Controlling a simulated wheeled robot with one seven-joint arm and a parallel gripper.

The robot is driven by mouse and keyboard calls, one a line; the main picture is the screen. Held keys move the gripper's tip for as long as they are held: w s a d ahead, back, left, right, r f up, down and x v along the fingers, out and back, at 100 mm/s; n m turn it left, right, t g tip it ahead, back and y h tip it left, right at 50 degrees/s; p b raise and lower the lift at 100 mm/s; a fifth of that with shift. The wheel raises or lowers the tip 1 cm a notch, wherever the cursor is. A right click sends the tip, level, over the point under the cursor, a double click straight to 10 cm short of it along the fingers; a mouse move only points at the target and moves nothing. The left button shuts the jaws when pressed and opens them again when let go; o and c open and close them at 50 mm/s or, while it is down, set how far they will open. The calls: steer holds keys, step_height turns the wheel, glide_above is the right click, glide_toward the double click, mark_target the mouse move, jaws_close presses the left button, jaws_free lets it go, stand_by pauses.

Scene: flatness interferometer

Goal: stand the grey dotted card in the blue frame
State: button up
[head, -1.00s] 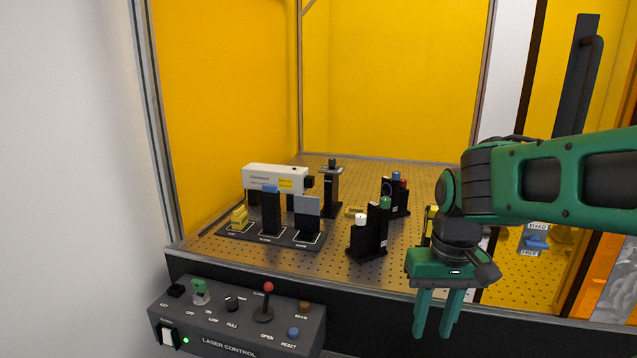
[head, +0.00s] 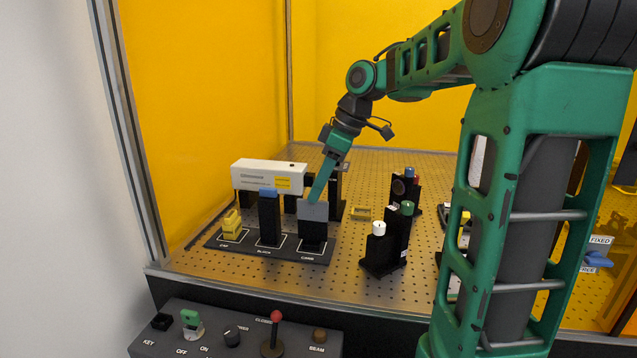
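The grey card (head: 313,211) stands upright in a black holder on the dark base plate. Its dots are too small to make out. My gripper (head: 316,193) points down and to the left, with its green fingertips at the card's top edge. The fingers are seen edge-on and overlap, so I cannot tell whether they are open or closed on the card. I cannot make out a blue frame for certain. A blue-topped black block (head: 269,215) stands left of the card.
A white laser box (head: 268,177) lies behind the card. A yellow piece (head: 231,224) sits at the plate's left. Black mounts with a white knob (head: 379,228) and a green knob (head: 407,208) stand right. The laser control box (head: 235,338) is in front.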

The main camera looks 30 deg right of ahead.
mark_target(306, 219)
steer(key=x, duration=0.6)
steer(key=d+x, duration=0.1)
steer(key=x, duration=0.3)
steer(key=shift+s+f, duration=0.1)
steer(key=shift+f, duration=0.05)
jaws_close()
steer(key=shift+r, duration=3.1)
